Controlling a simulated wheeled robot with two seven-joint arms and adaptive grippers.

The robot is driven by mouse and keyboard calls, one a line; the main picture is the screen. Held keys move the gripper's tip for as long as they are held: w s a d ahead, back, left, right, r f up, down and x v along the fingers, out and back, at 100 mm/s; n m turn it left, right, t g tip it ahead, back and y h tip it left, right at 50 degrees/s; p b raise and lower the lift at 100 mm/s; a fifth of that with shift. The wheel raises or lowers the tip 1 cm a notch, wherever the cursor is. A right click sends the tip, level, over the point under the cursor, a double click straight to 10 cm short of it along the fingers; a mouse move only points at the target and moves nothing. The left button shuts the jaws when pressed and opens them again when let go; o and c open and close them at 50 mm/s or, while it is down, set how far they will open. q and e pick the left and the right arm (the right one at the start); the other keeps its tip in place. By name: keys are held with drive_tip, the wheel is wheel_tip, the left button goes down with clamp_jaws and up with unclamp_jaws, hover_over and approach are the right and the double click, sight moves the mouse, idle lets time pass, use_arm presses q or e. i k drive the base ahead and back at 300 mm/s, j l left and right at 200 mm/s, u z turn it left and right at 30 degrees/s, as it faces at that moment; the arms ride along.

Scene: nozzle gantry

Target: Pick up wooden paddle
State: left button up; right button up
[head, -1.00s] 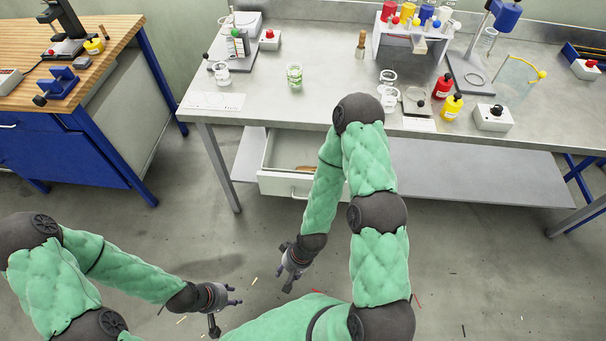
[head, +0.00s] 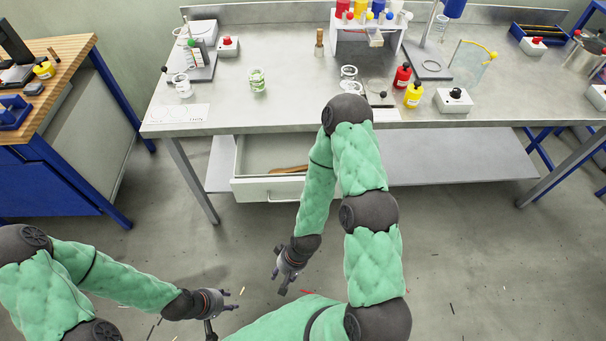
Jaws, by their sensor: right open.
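A brown wooden piece, likely the wooden paddle (head: 288,169), lies in the open drawer (head: 255,190) under the steel bench. Only part of it shows; my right arm hides the rest. My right gripper (head: 279,281) hangs below and in front of the drawer, apart from it, with its fingers spread and empty. My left gripper (head: 233,300) is low at the lower left, over the floor, well away from the drawer. Its fingers look apart with nothing between them.
The steel bench (head: 300,100) carries glassware, a red bottle (head: 402,75), a yellow bottle (head: 413,94) and a white rack (head: 345,42). A lower shelf (head: 450,158) runs right of the drawer. A wooden-topped blue bench (head: 75,60) stands at left. Floor between is mostly clear.

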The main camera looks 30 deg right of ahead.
sight(302, 168)
drive_tip(key=z, duration=0.85)
